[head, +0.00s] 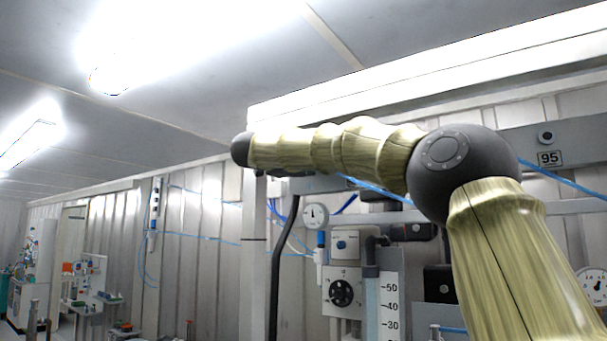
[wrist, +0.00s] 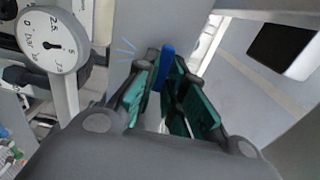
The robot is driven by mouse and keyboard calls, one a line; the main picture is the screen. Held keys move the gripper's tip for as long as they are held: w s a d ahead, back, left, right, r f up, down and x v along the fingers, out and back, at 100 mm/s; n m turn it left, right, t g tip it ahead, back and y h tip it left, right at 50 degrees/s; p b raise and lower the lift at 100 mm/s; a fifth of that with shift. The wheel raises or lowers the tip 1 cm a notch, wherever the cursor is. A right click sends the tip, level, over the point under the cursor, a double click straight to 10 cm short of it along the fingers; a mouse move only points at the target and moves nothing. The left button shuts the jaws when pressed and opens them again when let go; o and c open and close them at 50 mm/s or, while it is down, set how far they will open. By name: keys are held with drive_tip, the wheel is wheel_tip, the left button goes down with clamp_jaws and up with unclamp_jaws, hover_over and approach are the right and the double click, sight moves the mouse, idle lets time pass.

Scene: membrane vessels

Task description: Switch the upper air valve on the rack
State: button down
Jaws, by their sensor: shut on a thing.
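The upper air valve shows in the wrist view as a blue handle (wrist: 166,60), narrow and upright, against a grey rack post (wrist: 150,25). My gripper (wrist: 169,82) has its teal-padded fingers on either side of the handle and is shut on it. The lower part of the handle and the valve body are hidden by the fingers. In the head view my arm crosses in front of the rack, and my gripper and the valve handle cannot be made out.
A round gauge (wrist: 50,42) is close to the left of my gripper in the wrist view. The head view shows another gauge (head: 316,215), a control box with a black dial (head: 341,292), a marked scale (head: 390,300) and blue air tubes (head: 205,236) along the wall.

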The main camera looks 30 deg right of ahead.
idle(0.4)
drive_tip(key=c, duration=1.9)
unclamp_jaws()
drive_tip(key=shift+c, duration=0.2)
drive_tip(key=o, duration=0.4)
drive_tip(key=shift+w, duration=0.15)
drive_tip(key=shift+o, duration=0.2)
drive_tip(key=shift+a, duration=0.1)
drive_tip(key=v, duration=1.1)
drive_tip(key=shift+s+a, duration=0.25)
drive_tip(key=shift+a, duration=0.05)
drive_tip(key=shift+f, duration=0.1)
